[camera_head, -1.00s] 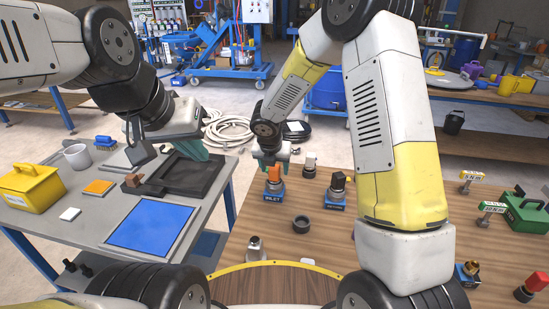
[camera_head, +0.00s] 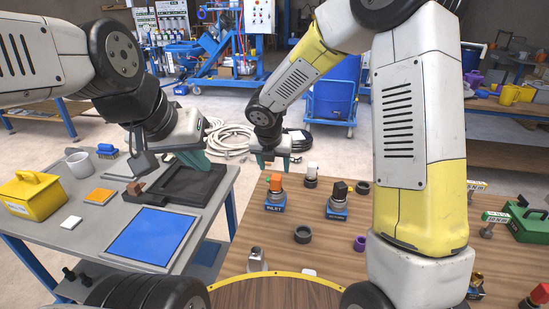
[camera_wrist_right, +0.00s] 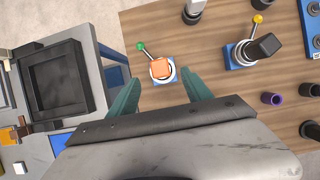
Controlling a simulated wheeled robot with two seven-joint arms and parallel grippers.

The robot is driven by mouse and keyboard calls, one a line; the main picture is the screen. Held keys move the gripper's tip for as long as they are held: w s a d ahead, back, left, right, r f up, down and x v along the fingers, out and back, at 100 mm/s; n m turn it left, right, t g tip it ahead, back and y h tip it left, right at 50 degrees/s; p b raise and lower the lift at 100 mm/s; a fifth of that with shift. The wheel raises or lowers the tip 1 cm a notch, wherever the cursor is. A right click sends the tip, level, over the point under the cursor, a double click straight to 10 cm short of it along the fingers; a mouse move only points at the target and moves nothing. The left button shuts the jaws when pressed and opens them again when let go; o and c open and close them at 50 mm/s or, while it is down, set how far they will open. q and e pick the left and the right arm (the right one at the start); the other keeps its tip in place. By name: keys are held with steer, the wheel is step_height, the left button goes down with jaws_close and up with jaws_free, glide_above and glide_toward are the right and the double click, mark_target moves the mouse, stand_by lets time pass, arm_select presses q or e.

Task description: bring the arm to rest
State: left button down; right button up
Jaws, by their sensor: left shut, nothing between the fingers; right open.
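My left gripper (camera_head: 196,162) is shut and empty above the black tray (camera_head: 211,188) on the grey table. Its fingertips are partly hidden by its own body.
A second valve-like fitting (camera_head: 338,205), a dark ring (camera_head: 303,234) and a purple ring (camera_head: 359,243) stand on the wooden table (camera_head: 310,260). A gap separates the tables.

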steer(key=s+d+r+m, duration=1)
steer(key=d+r+m, duration=0.2)
steer(key=m, duration=0.3)
steer(key=s+d+r+m+y, duration=0.1)
steer(key=s+r+m, duration=0.2)
steer(key=s+m, duration=0.4)
steer(key=s+d+r+m+t+y, duration=0.1)
steer(key=s+r+m+y, duration=0.1)
steer(key=s+m, duration=0.6)
steer(key=m, duration=0.3)
steer(key=shift+d+r, duration=0.4)
